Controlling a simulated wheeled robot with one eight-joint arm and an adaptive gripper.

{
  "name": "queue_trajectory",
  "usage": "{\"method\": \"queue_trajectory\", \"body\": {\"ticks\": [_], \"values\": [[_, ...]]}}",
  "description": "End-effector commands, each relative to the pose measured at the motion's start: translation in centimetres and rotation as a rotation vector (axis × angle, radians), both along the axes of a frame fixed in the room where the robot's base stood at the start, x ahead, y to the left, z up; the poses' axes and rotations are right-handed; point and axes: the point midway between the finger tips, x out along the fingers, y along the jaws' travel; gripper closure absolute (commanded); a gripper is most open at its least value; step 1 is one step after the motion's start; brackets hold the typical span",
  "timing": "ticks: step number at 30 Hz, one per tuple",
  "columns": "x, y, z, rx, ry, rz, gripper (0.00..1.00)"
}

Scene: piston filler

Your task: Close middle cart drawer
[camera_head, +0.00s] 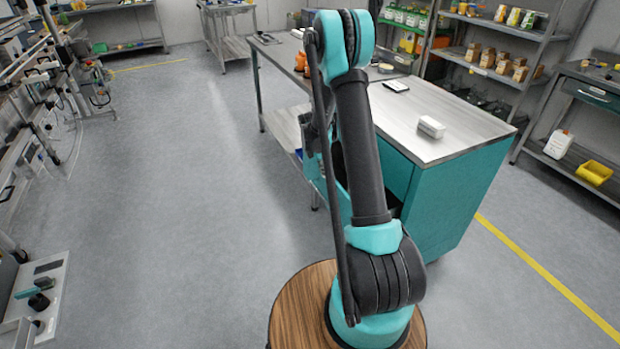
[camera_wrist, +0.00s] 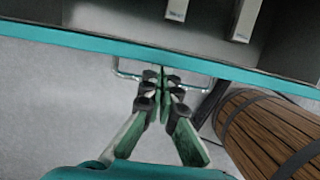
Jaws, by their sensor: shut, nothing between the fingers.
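The cart (camera_head: 455,200) has teal sides and a grey metal top, and stands right of centre in the head view. A drawer on its left side is pulled out, partly hidden behind my arm. In the wrist view, the open drawer's teal front edge (camera_wrist: 90,42) crosses the picture, with a metal bar handle (camera_wrist: 122,72) on its outer face. I cannot tell from the wrist view which drawer this is. My gripper (camera_wrist: 162,73) is shut and empty, its fingertips over the middle of the handle. I cannot tell whether they touch it. My arm hides the gripper in the head view.
Two pale blocks (camera_wrist: 177,9) (camera_wrist: 245,18) lie in the dark drawer. A white box (camera_head: 431,127) and a dark tablet-like item (camera_head: 396,86) lie on the cart top. Shelves (camera_head: 500,75) stand behind. The floor (camera_head: 190,200) left of the cart is clear.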

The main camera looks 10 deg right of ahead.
Motion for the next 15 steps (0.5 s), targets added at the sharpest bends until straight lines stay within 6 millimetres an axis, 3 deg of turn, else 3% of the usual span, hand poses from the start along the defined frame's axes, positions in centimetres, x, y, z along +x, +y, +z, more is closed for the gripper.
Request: {"method": "queue_trajectory", "body": {"ticks": [6,15], "values": [[1.2,-4.4,0.0,-0.001,-0.001,-0.003,1.00],[1.9,-7.3,0.0,0.000,0.000,-0.001,1.00]]}}
